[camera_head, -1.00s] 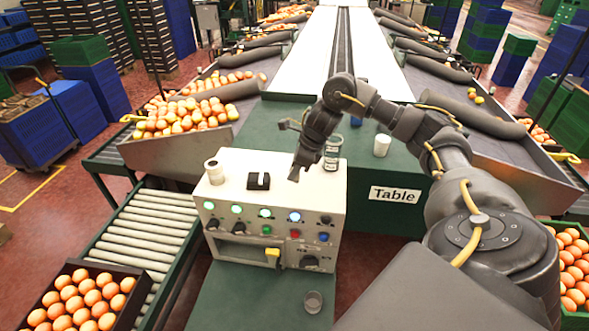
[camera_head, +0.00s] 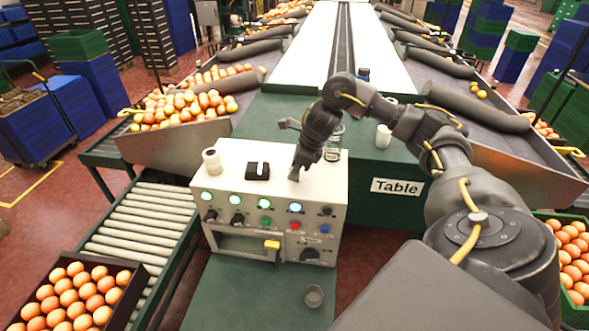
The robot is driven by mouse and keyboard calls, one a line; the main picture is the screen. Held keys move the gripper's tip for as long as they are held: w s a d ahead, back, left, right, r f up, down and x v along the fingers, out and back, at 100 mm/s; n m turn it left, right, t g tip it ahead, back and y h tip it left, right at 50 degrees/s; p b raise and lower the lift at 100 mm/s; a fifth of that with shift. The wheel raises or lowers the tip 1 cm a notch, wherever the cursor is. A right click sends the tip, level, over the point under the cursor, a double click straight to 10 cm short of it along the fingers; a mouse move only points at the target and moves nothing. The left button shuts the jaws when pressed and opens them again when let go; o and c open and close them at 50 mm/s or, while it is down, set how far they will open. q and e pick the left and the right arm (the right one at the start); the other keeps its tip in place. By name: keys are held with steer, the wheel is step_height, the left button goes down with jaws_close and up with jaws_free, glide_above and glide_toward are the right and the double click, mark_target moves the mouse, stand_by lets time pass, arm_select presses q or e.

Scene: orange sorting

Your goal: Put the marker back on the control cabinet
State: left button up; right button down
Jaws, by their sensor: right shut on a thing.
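The control cabinet (camera_head: 325,180) is a white box with lit buttons and knobs on its sloped front, standing at centre. My right gripper (camera_head: 295,173) comes in from the right and points down over the right part of the cabinet's top. It is shut on a small dark thing, seemingly the marker, mostly hidden by the fingers. I cannot tell whether its lower end touches the top. No other marker shows. My left gripper is not in view.
On the cabinet top are a white roll-like cup (camera_head: 211,161) and a black block (camera_head: 257,171). A glass jar (camera_head: 334,150) stands behind my gripper, with a white cup (camera_head: 383,136) on the green table (camera_head: 395,160). A small grey cup (camera_head: 314,295) stands in front. A roller conveyor (camera_head: 150,235) is at left.

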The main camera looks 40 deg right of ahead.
steer(key=shift+f+b, duration=0.55)
steer(key=shift+f, duration=0.1)
stand_by(0.4)
steer(key=c, duration=0.8)
jaws_free()
steer(key=shift+c, duration=0.2)
steer(key=shift+r, duration=0.1)
steer(key=shift+r+p, duration=3.7)
steer(key=shift+r, duration=0.3)
